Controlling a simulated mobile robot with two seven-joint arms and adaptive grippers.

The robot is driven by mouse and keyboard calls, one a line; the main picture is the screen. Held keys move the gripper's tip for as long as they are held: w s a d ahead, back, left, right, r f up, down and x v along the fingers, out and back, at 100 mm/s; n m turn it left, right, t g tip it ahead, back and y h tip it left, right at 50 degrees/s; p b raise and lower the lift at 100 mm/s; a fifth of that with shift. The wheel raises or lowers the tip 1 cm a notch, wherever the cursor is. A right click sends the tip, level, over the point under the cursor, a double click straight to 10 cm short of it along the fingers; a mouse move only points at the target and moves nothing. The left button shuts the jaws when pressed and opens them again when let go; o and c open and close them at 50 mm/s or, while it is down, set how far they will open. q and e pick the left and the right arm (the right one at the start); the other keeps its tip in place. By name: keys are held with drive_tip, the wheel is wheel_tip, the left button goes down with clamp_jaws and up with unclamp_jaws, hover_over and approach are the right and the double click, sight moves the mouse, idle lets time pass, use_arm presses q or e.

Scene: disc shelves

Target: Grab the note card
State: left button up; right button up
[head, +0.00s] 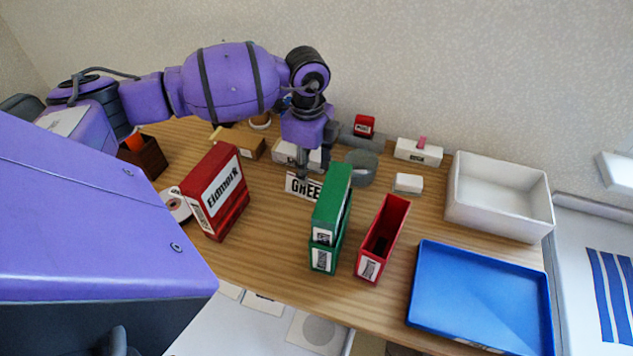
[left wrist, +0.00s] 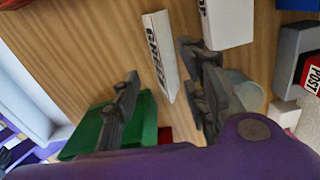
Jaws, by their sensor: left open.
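A white card with black lettering starting "GREE" (head: 297,188) stands on the wooden table behind the green box; its right end is hidden by that box. The card also shows in the left wrist view (left wrist: 160,55), upper middle. My left gripper (head: 303,168) points down right at the card in the head view, covering a little of it. In the left wrist view its fingers (left wrist: 163,92) are spread apart, with the card's lower end near the gap between them. Nothing is held. My right gripper is not in view.
A green box (head: 332,215) stands close in front of the card, with a red open holder (head: 384,238) to its right. A red box (head: 216,190) stands to the left. A white box (left wrist: 228,22) and a grey round container (head: 361,168) are close by. A blue tray (head: 480,290) lies front right.

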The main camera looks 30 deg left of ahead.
sight(311, 180)
use_arm(q)
drive_tip(key=shift+s+f, duration=0.15)
drive_tip(key=shift+f, duration=0.55)
drive_tip(key=f, duration=0.4)
drive_tip(key=shift+w+d+f, duration=0.1)
drive_tip(key=shift+w+f, duration=0.2)
drive_tip(key=shift+w, duration=0.05)
drive_tip(key=c, duration=0.8)
